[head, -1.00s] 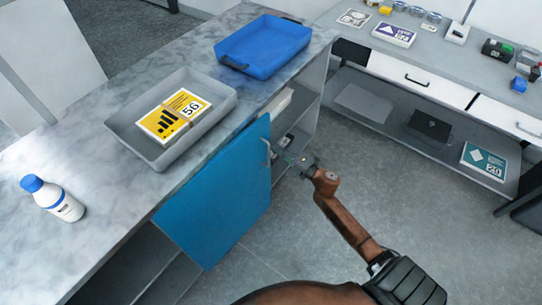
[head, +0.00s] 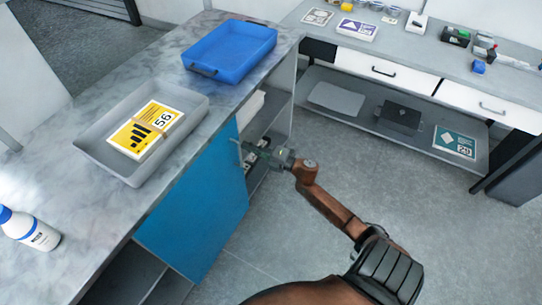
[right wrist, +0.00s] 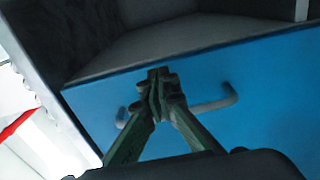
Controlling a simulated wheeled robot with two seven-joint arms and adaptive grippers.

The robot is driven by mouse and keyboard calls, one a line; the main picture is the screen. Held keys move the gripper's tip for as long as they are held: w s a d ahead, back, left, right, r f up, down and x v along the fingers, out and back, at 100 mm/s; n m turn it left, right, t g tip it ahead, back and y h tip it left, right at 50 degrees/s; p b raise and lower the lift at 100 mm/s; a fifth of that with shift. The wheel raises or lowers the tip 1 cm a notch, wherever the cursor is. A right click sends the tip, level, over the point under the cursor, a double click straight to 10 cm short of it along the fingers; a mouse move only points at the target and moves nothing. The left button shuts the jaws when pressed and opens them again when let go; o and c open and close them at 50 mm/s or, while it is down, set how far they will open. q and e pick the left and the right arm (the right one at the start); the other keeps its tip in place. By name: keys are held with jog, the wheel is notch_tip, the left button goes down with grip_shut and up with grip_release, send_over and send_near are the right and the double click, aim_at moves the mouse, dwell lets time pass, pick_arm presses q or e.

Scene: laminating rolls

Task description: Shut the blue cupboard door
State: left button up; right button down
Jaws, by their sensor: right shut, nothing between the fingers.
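The blue cupboard door (head: 195,215) stands ajar under the marble counter, with the dark cupboard inside showing beside it. My right gripper (head: 246,149) is at the door's right edge, by its handle, with the fingers shut and empty. In the right wrist view the shut green fingertips (right wrist: 157,80) lie in front of the blue door (right wrist: 275,75). The grey bar handle (right wrist: 215,105) passes behind the fingers; whether they touch it I cannot tell. My left gripper is not in view.
On the counter stand a grey tray (head: 85,150) with a yellow card stack (head: 145,130), a blue tray (head: 232,75) and a white bottle (head: 35,232). A side bench (head: 370,52) with drawers stands at the back right. The floor (head: 400,200) right of the door is free.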

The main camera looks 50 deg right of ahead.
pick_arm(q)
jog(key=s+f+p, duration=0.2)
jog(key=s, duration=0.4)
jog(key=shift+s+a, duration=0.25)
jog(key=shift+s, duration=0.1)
pick_arm(e)
jog(key=v, duration=1.2)
jog(key=shift+s+a, duration=0.25)
jog(key=shift+a, duration=0.05)
jog(key=shift+f, duration=0.1)
